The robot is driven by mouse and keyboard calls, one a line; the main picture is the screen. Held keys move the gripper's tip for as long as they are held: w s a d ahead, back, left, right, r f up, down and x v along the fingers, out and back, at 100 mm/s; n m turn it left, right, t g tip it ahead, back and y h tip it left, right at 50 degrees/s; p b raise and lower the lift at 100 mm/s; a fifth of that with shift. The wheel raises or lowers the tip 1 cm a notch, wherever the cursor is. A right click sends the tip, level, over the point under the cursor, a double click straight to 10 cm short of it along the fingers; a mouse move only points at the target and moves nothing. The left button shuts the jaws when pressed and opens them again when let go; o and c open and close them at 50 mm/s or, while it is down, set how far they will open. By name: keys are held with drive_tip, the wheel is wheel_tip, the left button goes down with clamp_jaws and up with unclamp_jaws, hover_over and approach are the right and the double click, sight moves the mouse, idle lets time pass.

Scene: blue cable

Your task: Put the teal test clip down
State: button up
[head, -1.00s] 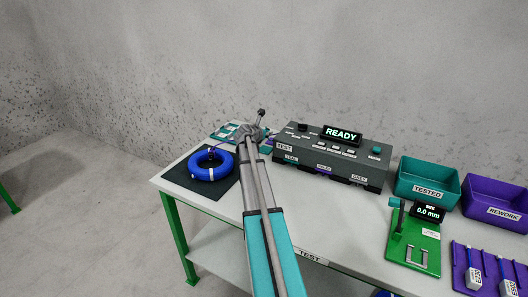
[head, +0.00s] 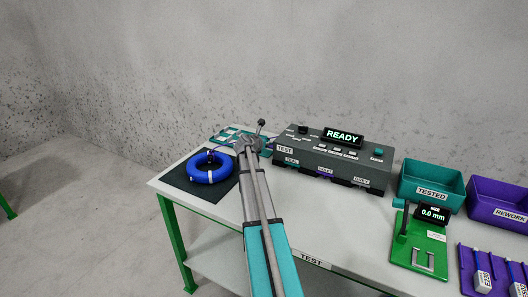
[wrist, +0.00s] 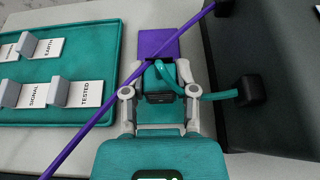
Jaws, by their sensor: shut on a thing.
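My gripper (wrist: 160,92) is shut on the teal test clip (wrist: 160,74), which sits between its fingers in the wrist view. A teal lead loops from the clip to a black plug (wrist: 250,90) on the right, at the side of the dark tester. A flat purple patch (wrist: 158,43) lies just beyond the clip. I cannot tell whether the clip touches the surface. In the head view my gripper (head: 248,142) is by the left end of the tester (head: 330,160); the clip cannot be made out there.
A purple cable (wrist: 85,122) crosses the wrist view diagonally, close to the gripper. A teal tray (wrist: 112,50) with labelled tags lies to the left. The blue cable coil (head: 210,177) rests on a dark mat (head: 190,190). The tester screen (head: 343,136) reads READY.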

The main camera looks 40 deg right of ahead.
sight(266, 153)
drive_tip(key=shift+f+b, duration=1.35)
drive_tip(key=shift+f, duration=0.25)
drive_tip(key=shift+f, duration=0.15)
drive_tip(key=o, duration=0.8)
drive_tip(key=shift+r, duration=0.2)
drive_tip(key=shift+a+r, duration=0.15)
drive_tip(key=p+v, duration=0.4)
drive_tip(key=v, duration=0.6)
drive_tip(key=shift+s+a+r, duration=0.1)
drive_tip(key=shift+s+a, duration=0.05)
drive_tip(key=shift+a, duration=0.1)
drive_tip(key=shift+a+r+p, duration=0.15)
drive_tip(key=shift+a+p, duration=0.2)
drive_tip(key=shift+a, duration=0.15)
